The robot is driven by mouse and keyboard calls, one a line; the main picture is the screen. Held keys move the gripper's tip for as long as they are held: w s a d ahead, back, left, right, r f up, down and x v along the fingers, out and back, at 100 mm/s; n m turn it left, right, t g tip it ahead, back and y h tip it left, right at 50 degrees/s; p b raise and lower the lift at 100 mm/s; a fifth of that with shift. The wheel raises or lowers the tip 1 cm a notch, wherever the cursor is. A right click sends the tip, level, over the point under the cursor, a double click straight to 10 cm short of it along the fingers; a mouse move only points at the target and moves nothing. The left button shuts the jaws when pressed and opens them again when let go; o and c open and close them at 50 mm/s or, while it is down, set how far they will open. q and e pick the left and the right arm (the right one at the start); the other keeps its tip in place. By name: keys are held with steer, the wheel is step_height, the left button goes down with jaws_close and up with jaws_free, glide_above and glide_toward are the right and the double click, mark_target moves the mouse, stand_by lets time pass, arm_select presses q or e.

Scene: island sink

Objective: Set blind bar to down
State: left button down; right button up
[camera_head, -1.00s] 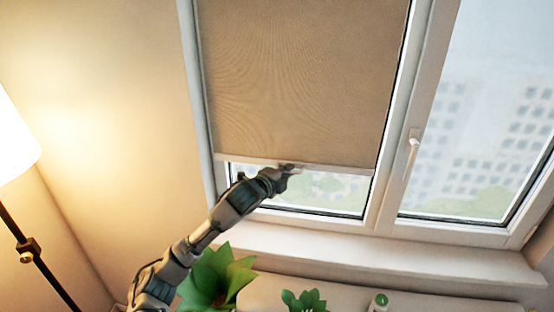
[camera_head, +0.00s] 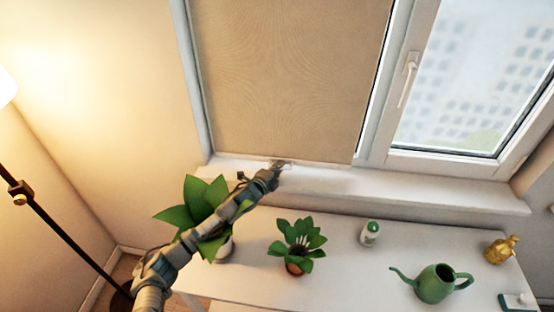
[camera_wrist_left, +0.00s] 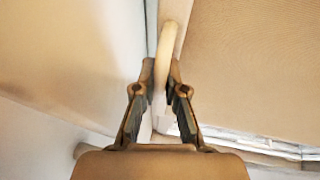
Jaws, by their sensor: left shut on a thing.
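The beige blind (camera_head: 290,80) hangs over the whole left window pane. Its bottom bar (camera_head: 325,163) is at the sill, with no glass showing below it in the head view. My left gripper (camera_head: 281,166) is at the bar, left of its middle. In the left wrist view, the two fingers of my left gripper (camera_wrist_left: 161,75) close around a pale, curved handle-like piece (camera_wrist_left: 167,50) beside the blind cloth (camera_wrist_left: 240,60). The head view is too small to show the grip itself. My right gripper is not in view.
The window sill (camera_head: 420,195) is bare. Below, a white table (camera_head: 340,285) holds a large plant (camera_head: 190,215) beside my left arm, a small plant (camera_head: 298,243), a white bottle (camera_head: 370,233), a green watering can (camera_head: 437,284) and a gold figure (camera_head: 502,249). A lamp pole (camera_head: 60,235) stands left.

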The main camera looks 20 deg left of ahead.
arm_select(q)
steer(key=shift+s+d+f, duration=0.15)
steer(key=shift+d+f, duration=0.3)
steer(key=shift+f, duration=0.2)
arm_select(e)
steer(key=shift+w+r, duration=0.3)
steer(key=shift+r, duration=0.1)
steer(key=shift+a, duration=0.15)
arm_select(q)
steer(key=c, duration=1.2)
jaws_free()
steer(key=shift+f, duration=0.1)
steer(key=shift+d, duration=0.15)
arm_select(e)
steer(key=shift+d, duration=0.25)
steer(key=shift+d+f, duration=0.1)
